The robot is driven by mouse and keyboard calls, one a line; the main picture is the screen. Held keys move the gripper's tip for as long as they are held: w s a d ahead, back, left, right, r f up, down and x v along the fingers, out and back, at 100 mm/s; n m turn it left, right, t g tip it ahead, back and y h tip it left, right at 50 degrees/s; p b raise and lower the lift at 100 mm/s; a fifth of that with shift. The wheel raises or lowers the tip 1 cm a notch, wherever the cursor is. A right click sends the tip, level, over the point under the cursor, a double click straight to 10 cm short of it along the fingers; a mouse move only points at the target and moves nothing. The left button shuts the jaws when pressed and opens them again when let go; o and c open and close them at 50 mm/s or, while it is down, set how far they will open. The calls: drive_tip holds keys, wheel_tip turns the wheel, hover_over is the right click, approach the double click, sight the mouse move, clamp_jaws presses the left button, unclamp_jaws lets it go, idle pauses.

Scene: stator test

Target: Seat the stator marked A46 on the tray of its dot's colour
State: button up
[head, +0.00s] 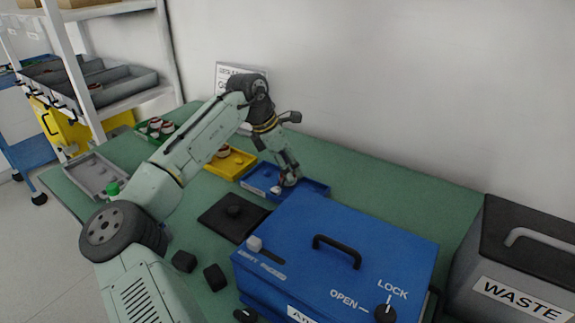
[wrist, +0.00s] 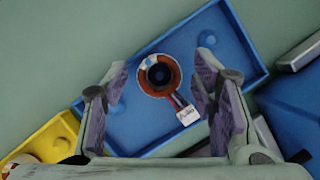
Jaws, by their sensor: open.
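A stator (wrist: 173,84) with a copper-orange ring, dark centre and white-and-blue patch stands on the blue tray (wrist: 222,20), near its middle. A white tag (wrist: 188,115) hangs from it on dark leads; its lettering is too blurred to read surely. My gripper (wrist: 163,72) is open, with one finger on each side of the stator and gaps between. Pegs show on the tray to either side. In the head view my gripper (head: 287,177) is low over the blue tray (head: 316,187) and partly hides the stator. Whether a peg fills its bore, I cannot tell.
A yellow tray (head: 240,158) with a stator is left of the blue tray; a green tray (head: 145,128) with several stators is farther left. A black plate (head: 215,222), a blue machine (head: 330,250) and a waste bin (head: 530,250) stand nearer. The bench behind is clear.

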drive_tip(key=shift+r+p, duration=1.4)
drive_tip(key=shift+r, duration=0.15)
drive_tip(key=shift+o, duration=0.4)
drive_tip(key=o, duration=0.5)
drive_tip(key=shift+c, duration=0.2)
drive_tip(key=v, duration=1.2)
